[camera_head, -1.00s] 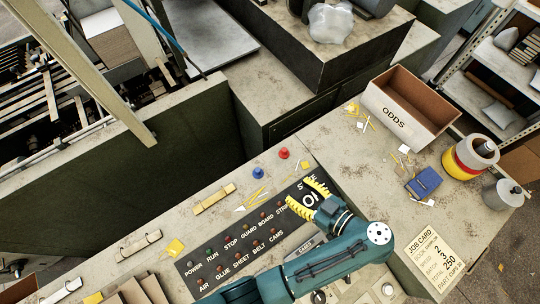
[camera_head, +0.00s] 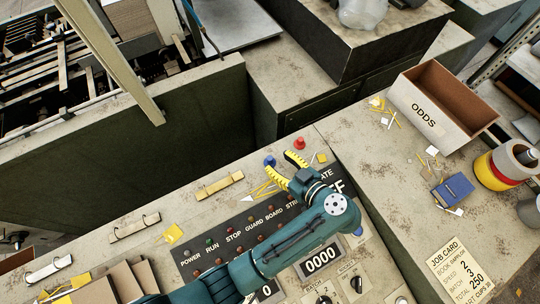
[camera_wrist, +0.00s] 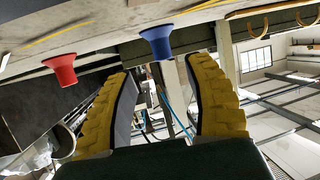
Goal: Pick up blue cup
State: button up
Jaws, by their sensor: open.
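The blue cup (camera_head: 269,161) is a small blue flared piece on the worktop, just beyond the tips of my gripper (camera_head: 283,169). In the wrist view the blue cup (camera_wrist: 156,42) shows between and ahead of the two yellow ribbed fingers of my gripper (camera_wrist: 160,75), nearer the top of the picture. The fingers are spread open and nothing is between them. A similar red cup (camera_head: 299,143) stands to the right of the blue one; the red cup (camera_wrist: 65,68) also shows in the wrist view, left of the fingers.
Pencils and paper scraps (camera_head: 262,190) lie beside my gripper. A control panel (camera_head: 225,240) lies under my arm. A box marked ODDS (camera_head: 425,113), a blue block (camera_head: 453,188) and tape rolls (camera_head: 500,168) stand at the right. The worktop drops off behind the cups.

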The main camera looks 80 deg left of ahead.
aim_at(270, 158)
jog(key=x, duration=0.4)
jog(key=shift+s+f, duration=0.15)
jog(key=shift+s, duration=0.15)
jog(key=shift+c, duration=0.3)
jog(key=c, duration=0.9)
